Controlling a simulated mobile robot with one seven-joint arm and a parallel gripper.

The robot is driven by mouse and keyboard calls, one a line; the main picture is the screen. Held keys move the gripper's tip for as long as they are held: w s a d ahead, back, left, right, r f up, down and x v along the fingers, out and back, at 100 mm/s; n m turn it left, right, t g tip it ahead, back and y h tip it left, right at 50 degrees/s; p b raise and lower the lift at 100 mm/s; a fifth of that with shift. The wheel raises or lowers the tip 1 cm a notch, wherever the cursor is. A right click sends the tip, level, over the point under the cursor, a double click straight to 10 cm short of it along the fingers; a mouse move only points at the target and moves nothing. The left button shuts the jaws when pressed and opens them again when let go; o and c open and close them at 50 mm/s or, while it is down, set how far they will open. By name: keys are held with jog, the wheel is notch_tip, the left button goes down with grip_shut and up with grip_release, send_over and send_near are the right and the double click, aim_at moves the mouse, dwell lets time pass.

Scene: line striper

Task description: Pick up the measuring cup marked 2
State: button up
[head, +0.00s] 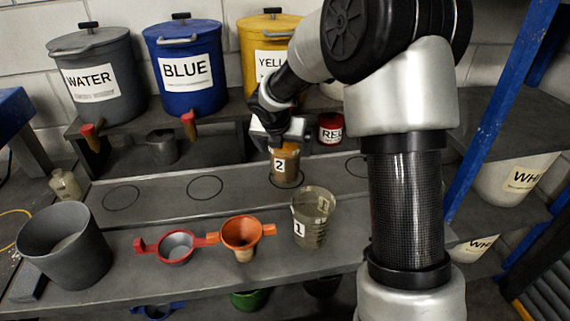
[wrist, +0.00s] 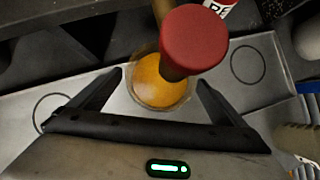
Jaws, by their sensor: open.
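The measuring cup marked 2 (head: 285,166) stands upright on the grey shelf in the head view, with orange-yellow contents. It also shows from above in the wrist view (wrist: 150,88), partly hidden by a red round tap knob. My gripper (head: 281,138) is at the cup's rim in the head view. In the wrist view its two open fingers (wrist: 160,82) lie to either side of the cup's near part. I cannot tell whether they touch it. A clear measuring cup marked 1 (head: 313,217) stands nearer, at right.
Water (head: 99,75), blue (head: 186,70) and yellow (head: 262,45) tanks stand behind. A red can (head: 332,128) is behind the gripper. Red (head: 176,247) and orange (head: 241,233) funnels and a dark bucket (head: 65,246) sit in front. Shelf room left of cup 2 is clear.

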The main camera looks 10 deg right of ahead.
jog(key=shift+w+f, duration=0.2)
jog(key=shift+f, duration=0.05)
jog(key=shift+c, duration=0.4)
jog(key=c, duration=1.8)
jog(key=shift+r, duration=0.15)
jog(key=shift+c, duration=1.4)
